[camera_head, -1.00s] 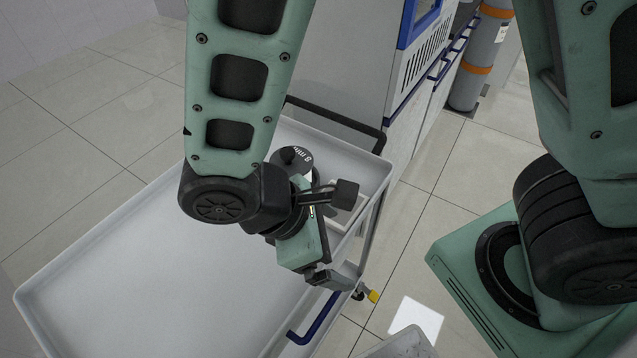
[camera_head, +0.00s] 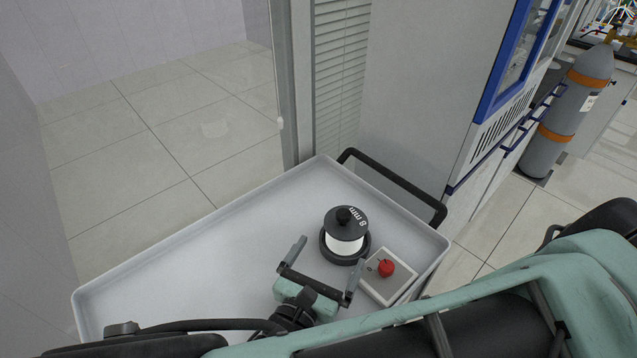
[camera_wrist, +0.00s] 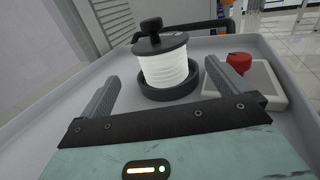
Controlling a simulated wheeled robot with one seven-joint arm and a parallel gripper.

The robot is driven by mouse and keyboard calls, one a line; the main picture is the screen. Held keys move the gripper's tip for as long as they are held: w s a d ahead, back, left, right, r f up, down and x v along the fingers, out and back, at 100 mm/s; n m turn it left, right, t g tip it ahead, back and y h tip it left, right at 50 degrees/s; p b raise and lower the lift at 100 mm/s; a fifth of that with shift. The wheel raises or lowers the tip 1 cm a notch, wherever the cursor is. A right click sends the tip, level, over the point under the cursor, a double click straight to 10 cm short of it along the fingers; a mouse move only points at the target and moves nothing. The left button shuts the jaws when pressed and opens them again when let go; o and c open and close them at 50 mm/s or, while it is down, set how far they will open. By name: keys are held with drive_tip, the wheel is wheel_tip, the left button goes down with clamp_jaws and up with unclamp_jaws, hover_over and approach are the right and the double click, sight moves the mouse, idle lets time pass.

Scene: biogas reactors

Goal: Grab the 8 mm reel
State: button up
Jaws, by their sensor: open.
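The 8 mm reel (camera_head: 345,234) stands upright on the trolley tray, with a black top flange marked "8 mm", a black knob and a white winding. Its foot sits in a round black base. In the wrist view the reel (camera_wrist: 167,65) is straight ahead, beyond and between my two fingers. My gripper (camera_head: 322,268) is open and empty, low over the tray on the near side of the reel. The fingers point towards the reel and appear short of it. In the wrist view the gripper (camera_wrist: 168,88) has its right finger close to a white square plate.
The white square plate (camera_head: 377,292) with a red round item (camera_head: 386,268) lies right of the reel. The grey tray (camera_head: 200,262) has a raised rim and is clear on the left. A black handle (camera_head: 400,180) and a grey cabinet (camera_head: 425,90) stand behind.

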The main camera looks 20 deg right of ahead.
sight(336, 244)
drive_tip(key=x, duration=0.3)
drive_tip(key=shift+d+p, duration=0.1)
drive_tip(key=shift+p, duration=0.2)
drive_tip(key=x, duration=0.1)
drive_tip(key=p+x, duration=0.1)
drive_tip(key=x, duration=0.1)
drive_tip(key=p+x, duration=0.1)
drive_tip(key=shift+w+d+r, duration=0.15)
drive_tip(key=shift+d+r, duration=0.25)
drive_tip(key=shift+w+d+f, duration=0.1)
drive_tip(key=shift+w+d, duration=0.1)
drive_tip(key=c, duration=1.1)
